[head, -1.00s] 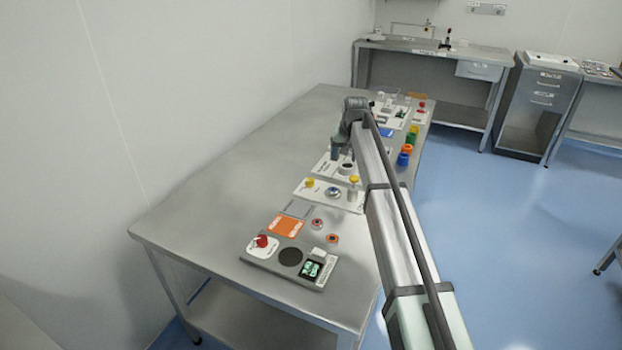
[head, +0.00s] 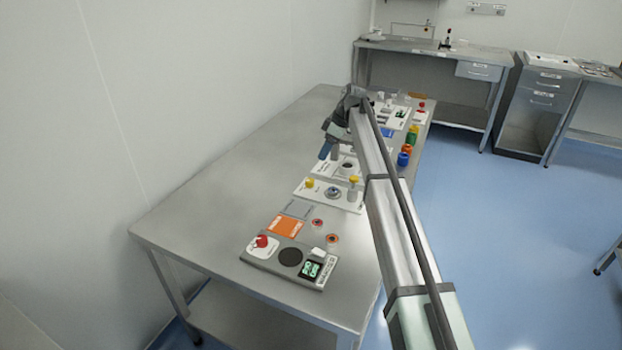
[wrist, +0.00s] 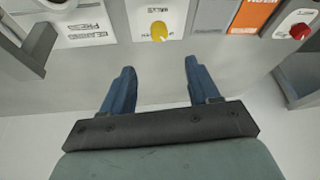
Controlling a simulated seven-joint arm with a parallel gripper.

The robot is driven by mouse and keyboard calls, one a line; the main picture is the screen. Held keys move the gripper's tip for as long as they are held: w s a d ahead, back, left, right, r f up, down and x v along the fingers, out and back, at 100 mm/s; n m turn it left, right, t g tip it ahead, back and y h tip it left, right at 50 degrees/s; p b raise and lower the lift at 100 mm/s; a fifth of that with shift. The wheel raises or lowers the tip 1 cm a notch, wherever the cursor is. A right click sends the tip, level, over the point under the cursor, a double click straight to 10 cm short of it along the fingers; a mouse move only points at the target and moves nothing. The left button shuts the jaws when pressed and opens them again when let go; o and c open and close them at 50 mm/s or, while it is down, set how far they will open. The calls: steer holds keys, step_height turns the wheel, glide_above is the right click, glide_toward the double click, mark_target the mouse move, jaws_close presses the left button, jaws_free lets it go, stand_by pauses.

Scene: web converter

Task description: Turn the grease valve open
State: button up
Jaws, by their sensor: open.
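A yellow knob (wrist: 158,31) sits on a white labelled panel at the top of the wrist view. It appears to be the yellow knob (head: 310,183) at the left end of the white panel (head: 321,198) in the head view; its label is too small to read. I cannot tell for sure which part is the grease valve. My gripper (wrist: 158,78) is open and empty, its two blue fingers apart and pointing toward the yellow knob without touching it. In the head view my gripper (head: 325,150) is tilted, above the table and behind that panel.
The steel table (head: 220,190) has wide bare room at left. An orange plate (head: 285,227) and a grey box with a red knob (head: 262,241) lie nearer. A white panel with larger lettering (wrist: 85,30) is beside the knob panel. A yellow-topped post (head: 353,181) stands at its right end.

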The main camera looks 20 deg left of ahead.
mark_target(310, 180)
steer(key=shift+n, duration=0.5)
steer(key=x, duration=1.3)
steer(key=shift+a+f, duration=0.1)
steer(key=shift+f, duration=0.3)
steer(key=c, duration=1)
steer(key=shift+c, duration=0.2)
